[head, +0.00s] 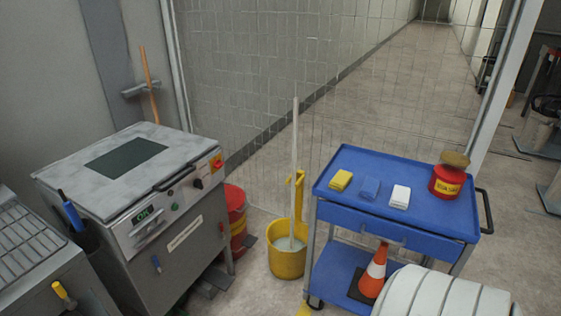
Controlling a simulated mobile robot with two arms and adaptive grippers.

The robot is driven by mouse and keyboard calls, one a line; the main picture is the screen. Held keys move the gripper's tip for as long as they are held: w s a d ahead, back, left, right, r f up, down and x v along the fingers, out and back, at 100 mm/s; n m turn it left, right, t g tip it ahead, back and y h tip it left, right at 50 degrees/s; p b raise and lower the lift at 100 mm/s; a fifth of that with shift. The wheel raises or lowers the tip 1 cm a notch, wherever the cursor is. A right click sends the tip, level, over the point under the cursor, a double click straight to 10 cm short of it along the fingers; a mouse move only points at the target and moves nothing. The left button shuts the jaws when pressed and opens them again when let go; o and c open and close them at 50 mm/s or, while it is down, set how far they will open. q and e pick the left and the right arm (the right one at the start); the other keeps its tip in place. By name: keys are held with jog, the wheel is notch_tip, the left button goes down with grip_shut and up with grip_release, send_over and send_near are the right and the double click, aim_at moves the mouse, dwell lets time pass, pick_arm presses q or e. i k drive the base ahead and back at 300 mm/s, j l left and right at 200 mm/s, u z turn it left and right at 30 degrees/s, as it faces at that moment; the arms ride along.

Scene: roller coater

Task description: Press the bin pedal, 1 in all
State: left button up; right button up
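A red bin with a yellow band (236,212) stands on the floor beside the right side of the grey machine, which hides its left part. A small dark piece, which looks like the pedal (250,240), sticks out low at the bin's right side, near the floor. It is too small to tell whether it is pressed. Neither of my grippers is in view.
The grey machine (170,245) stands left of the bin. A yellow mop bucket (287,262) with an upright handle stands to its right. A blue trolley (395,222) with cloths and a red tub (446,182) is further right. Narrow floor separates bin and bucket.

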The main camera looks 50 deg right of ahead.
aim_at(250, 240)
jog(key=z, duration=1.3)
